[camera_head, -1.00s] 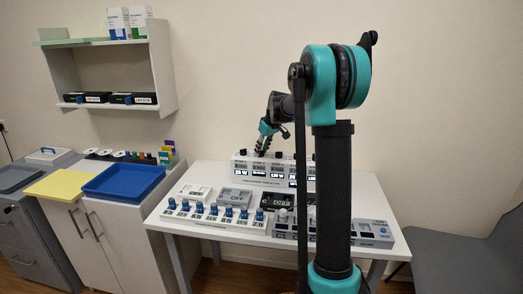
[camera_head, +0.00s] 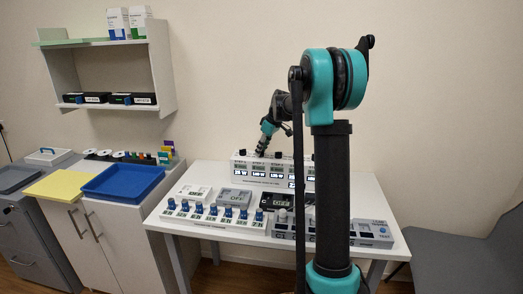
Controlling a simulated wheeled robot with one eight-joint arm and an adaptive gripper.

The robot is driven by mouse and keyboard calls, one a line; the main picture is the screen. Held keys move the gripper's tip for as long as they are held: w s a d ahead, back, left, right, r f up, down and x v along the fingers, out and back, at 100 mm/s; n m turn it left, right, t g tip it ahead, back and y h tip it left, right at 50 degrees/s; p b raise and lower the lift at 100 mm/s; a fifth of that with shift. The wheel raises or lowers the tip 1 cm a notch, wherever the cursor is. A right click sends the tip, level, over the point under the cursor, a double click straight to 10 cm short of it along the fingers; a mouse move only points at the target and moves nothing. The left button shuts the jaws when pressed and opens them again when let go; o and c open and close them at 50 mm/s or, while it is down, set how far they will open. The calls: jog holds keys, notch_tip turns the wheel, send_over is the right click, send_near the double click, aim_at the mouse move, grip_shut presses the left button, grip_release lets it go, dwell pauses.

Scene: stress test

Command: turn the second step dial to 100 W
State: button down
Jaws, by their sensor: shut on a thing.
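The white step-dial panel (camera_head: 244,163) stands at the back of the white table. It has a row of dark knobs along its top and lit displays on its front. My gripper (camera_head: 260,153) reaches down to the second knob from the left and is shut on it; its fingers hide most of that second step dial. The second display (camera_head: 259,176) sits below and seems to read 100 W, but its digits are small and blurred. The first display (camera_head: 240,174) seems to read 25 W. My arm hides the panel's right end.
In front lie a strip of blue knobs (camera_head: 212,216), a grey box marked OFF (camera_head: 235,197), a black meter (camera_head: 277,200) and a grey switch panel (camera_head: 372,235). A blue tray (camera_head: 123,182) is on the left cabinet. A grey chair (camera_head: 470,250) stands at right.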

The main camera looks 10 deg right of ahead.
jog(key=c, duration=1.2)
grip_release()
jog(key=v, duration=1.2)
jog(key=shift+s, duration=0.1)
